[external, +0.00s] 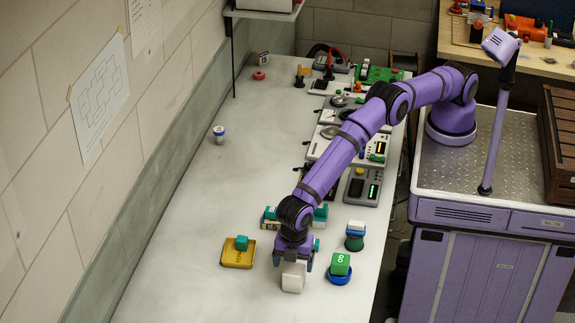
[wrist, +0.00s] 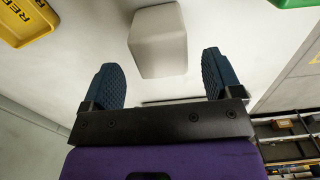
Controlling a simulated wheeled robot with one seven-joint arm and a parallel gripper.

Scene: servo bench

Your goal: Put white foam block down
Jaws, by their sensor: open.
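The white foam block (external: 293,277) stands on the pale bench top near its front in the external view. In the wrist view the white foam block (wrist: 158,41) lies ahead of my fingertips, with a visible space on both sides. My gripper (external: 293,262) is just above and at the block in the external view. In the wrist view my gripper (wrist: 161,75) has its two dark blue fingers wide apart and holds nothing. The lower arm hides part of the block's top in the external view.
The bench's left side is largely clear.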

